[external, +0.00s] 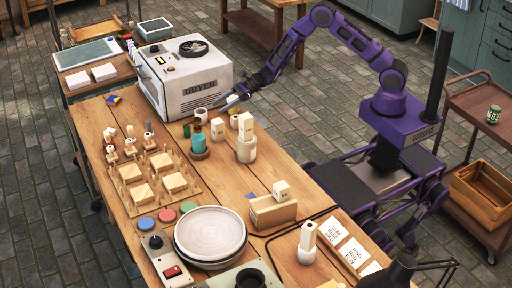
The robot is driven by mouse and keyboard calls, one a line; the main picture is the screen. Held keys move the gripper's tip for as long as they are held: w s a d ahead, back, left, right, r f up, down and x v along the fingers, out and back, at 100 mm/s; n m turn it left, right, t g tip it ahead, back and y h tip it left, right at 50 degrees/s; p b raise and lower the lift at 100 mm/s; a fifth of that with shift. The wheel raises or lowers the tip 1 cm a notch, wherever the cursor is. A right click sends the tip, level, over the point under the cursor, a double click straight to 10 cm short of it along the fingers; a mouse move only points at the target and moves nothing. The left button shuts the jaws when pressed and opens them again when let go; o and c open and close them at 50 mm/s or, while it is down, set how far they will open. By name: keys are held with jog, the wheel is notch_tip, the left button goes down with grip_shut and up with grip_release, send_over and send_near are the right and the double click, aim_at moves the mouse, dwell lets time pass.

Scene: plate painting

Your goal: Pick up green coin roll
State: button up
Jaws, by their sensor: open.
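I cannot tell for sure which thing is the green coin roll. A small dark green upright piece (187,130) stands on the table in front of the dryer, beside a white cup. A small green patterned canister (493,115) stands on the cart at right. My gripper (226,104) is low over the table's far edge, right of the dryer. It is open, apart from these things; its fingertips are small and hard to make out.
The white dryer (188,80) is a large block left of my gripper. Cream blocks and a bottle (246,148) stand close in front of it. A pegged wooden rack (155,175), a round plate (211,232) and a brown block (272,213) fill the nearer table.

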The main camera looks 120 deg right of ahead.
aim_at(187, 130)
jog(key=x, duration=1.4)
jog(key=shift+w+f, duration=0.15)
jog(key=shift+w, duration=0.05)
grip_shut()
